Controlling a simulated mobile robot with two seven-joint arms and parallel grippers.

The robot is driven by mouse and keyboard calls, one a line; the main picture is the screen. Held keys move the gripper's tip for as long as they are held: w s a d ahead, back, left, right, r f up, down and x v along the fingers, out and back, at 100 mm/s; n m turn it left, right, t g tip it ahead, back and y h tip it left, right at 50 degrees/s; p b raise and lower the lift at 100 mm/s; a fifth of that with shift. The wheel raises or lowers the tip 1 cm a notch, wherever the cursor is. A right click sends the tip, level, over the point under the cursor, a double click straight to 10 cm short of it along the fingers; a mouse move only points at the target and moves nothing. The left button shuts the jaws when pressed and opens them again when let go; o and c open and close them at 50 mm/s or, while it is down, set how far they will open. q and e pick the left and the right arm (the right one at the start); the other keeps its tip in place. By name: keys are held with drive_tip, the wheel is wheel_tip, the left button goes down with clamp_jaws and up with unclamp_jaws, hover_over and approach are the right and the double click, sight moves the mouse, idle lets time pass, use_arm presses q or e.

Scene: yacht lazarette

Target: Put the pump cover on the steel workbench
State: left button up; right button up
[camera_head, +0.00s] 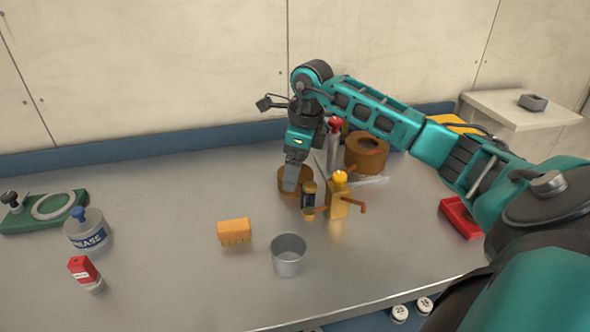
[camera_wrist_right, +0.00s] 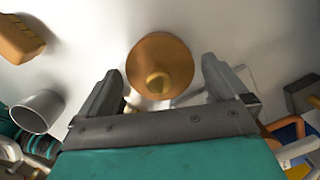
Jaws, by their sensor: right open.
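The round bronze piece, which I take for the pump cover (camera_head: 282,181), sits on the steel workbench (camera_head: 160,220), partly hidden behind my right gripper (camera_head: 291,186). My right gripper's fingers (camera_wrist_right: 161,72) are spread, one to each side of the cover's near part, with gaps between fingers and disc. Nothing is held. I cannot tell whether the fingertips touch the bench. My left gripper is not in view.
The bench's middle left is clear.

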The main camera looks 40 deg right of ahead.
sight(303, 174)
wheel_tip(303, 174, up, 10)
drive_tip(key=s, duration=0.1)
drive_tip(key=shift+s+d+p, duration=0.15)
drive_tip(key=shift+d+p, duration=0.25)
drive_tip(key=shift+p, duration=0.05)
